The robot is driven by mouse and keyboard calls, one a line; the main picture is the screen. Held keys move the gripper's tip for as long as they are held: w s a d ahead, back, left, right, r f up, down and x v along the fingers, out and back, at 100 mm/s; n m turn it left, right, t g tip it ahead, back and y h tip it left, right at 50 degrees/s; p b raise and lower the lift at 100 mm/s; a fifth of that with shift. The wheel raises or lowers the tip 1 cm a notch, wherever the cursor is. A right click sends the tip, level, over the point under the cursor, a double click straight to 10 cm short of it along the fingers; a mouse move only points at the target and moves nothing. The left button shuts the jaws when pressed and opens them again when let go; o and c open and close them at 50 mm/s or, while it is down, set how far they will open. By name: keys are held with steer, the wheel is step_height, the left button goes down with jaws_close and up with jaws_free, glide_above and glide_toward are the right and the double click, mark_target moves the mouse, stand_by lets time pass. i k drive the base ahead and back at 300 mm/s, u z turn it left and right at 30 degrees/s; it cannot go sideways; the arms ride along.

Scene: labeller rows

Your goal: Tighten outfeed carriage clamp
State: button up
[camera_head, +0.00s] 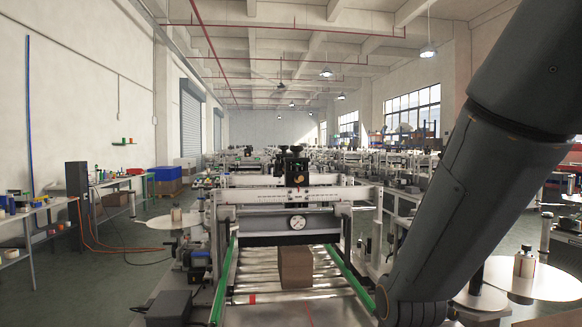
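The labeller (230,196) stands straight ahead, with a ruled crossbar over its roller bed. A dark carriage (297,176) with black knobs (291,151) on top sits near the middle of the crossbar. I cannot tell which knob is the outfeed carriage clamp, or how tight it is. My gripper is not in view.
A brown box (295,268) stands on the rollers between green side rails (350,274).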

mark_target(275, 173)
steer(key=z, duration=0.15)
steer(key=i, duration=1.25)
steer(key=u, duration=0.65)
